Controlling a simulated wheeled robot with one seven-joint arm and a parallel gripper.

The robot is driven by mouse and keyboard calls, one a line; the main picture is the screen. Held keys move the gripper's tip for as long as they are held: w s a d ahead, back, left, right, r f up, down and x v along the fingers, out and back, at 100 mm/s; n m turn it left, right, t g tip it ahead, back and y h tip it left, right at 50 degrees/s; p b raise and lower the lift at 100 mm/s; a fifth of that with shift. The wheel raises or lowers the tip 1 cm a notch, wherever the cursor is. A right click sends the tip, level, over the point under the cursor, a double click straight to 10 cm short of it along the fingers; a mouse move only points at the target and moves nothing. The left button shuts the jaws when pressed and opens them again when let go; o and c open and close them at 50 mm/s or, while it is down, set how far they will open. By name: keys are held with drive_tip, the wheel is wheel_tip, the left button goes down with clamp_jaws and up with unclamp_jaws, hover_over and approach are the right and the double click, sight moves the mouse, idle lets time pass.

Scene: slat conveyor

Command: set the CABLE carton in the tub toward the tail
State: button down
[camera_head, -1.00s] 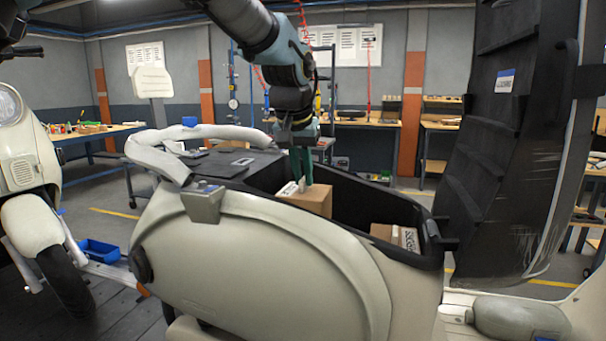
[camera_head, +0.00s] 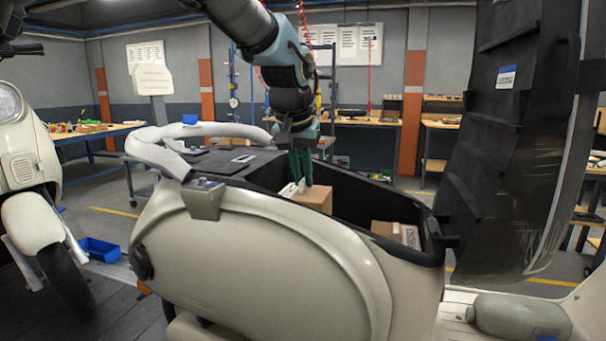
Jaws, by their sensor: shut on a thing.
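My gripper (camera_head: 300,182) is shut on a brown carton (camera_head: 317,200) with a white patch on top. It holds this carton upright inside the open black tub (camera_head: 350,195) of the cream scooter body, left of the tub's middle. The carton's lower part is hidden behind the near rim, so I cannot tell whether it touches the floor. Its name cannot be read. A second brown carton (camera_head: 383,229) with a white printed label sits at the tub's right end, its lettering too small to read.
The raised dark lid (camera_head: 500,150) stands at the tub's right. Free room shows in the tub between the two cartons. A blue bin (camera_head: 100,249) and another scooter (camera_head: 30,190) are at left.

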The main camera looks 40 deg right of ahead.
drive_tip(key=shift+f, duration=0.2)
drive_tip(key=c, duration=0.8)
unclamp_jaws()
drive_tip(key=shift+r, duration=0.15)
drive_tip(key=b+v, duration=0.1)
drive_tip(key=v, duration=0.9)
drive_tip(key=shift+s+a+r+b, duration=0.15)
drive_tip(key=shift+a+r+b, duration=0.05)
drive_tip(key=shift+b, duration=0.2)
